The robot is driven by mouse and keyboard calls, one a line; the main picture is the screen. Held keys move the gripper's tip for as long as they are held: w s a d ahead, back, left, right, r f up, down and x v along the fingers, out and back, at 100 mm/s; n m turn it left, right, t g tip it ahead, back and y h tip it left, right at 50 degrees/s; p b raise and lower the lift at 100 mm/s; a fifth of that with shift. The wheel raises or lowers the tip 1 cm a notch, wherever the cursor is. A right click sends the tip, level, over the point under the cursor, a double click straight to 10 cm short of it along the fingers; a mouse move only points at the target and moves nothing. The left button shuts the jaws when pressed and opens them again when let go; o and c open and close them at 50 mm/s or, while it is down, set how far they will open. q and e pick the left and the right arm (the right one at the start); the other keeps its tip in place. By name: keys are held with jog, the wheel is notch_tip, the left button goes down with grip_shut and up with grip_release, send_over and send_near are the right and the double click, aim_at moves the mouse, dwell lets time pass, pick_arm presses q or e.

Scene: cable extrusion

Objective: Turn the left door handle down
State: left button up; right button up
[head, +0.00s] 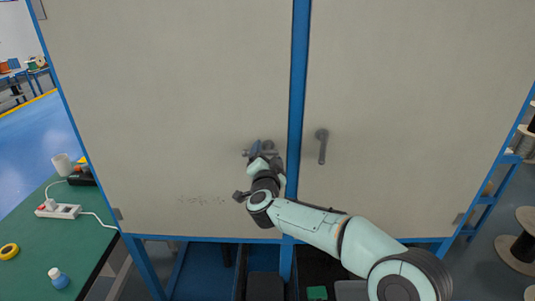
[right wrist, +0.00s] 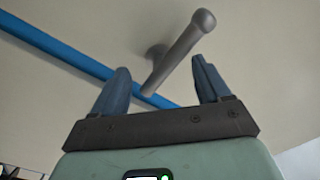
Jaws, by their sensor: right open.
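The left door handle (head: 269,146) is a grey lever on the left cabinet door, near the blue centre post. In the head view my right gripper (head: 257,149) is at it and partly covers it, so its angle is hard to tell there. In the right wrist view the grey lever (right wrist: 184,46) runs slanted, with its mount behind it. Its lower end reaches between the two blue fingers of my right gripper (right wrist: 164,88). The gripper is open, with gaps on both sides of the lever. My left gripper is not in view.
The right door handle (head: 322,146) hangs straight down on the right door (head: 410,110). The blue centre post (head: 299,70) stands between the doors. A green table (head: 28,225) with a power strip (head: 58,210) is at the left. Cable spools (head: 520,245) stand at the right.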

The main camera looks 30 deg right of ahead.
grip_shut()
jog(key=shift+d, duration=0.1)
dwell(0.3)
